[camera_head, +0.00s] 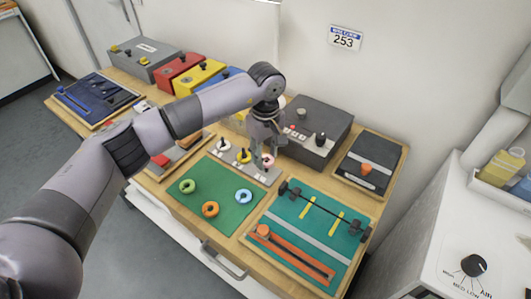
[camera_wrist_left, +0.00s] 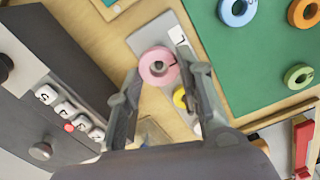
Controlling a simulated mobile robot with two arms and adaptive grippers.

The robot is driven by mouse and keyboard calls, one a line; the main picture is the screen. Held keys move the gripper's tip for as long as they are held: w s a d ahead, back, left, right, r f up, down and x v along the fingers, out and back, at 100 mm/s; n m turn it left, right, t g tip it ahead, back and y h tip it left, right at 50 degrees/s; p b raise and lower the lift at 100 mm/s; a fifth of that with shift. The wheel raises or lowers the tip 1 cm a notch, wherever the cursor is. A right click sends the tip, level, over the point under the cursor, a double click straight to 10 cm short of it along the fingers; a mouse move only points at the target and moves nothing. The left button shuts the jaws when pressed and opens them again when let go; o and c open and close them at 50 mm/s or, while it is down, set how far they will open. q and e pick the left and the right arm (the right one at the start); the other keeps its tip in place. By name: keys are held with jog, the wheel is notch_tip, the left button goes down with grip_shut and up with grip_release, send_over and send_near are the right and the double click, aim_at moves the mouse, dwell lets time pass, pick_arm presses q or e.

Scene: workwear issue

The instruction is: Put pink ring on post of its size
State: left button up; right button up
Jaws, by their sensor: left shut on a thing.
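The pink ring (camera_head: 268,161) is at the right end of a grey plate with posts (camera_head: 232,164). My left gripper (camera_head: 266,146) comes down over it from above and is shut on it. In the left wrist view the pink ring (camera_wrist_left: 146,67) sits between the fingertips (camera_wrist_left: 158,78), with a grey post top showing in its hole. I cannot tell how far down the post it is. A label "L" (camera_wrist_left: 181,36) is beside it on the plate. A yellow ring (camera_head: 244,156) and a whitish ring (camera_head: 224,145) are at the other posts. My right gripper is not in view.
A green mat (camera_head: 212,221) in front holds a green ring (camera_head: 187,187), an orange ring (camera_head: 210,209) and a blue ring (camera_head: 244,196). A dark grey control box (camera_head: 322,118) stands close behind the gripper. A teal board (camera_head: 335,245) lies to the right.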

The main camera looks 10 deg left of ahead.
pick_arm(q)
jog(key=shift+f, duration=0.1)
dwell(0.3)
jog(key=o, duration=0.8)
jog(key=shift+c, duration=0.2)
jog(key=shift+o, duration=0.2)
jog(key=o, duration=0.4)
jog(key=shift+r+p, duration=1.35)
jog(key=shift+r, duration=2.2)
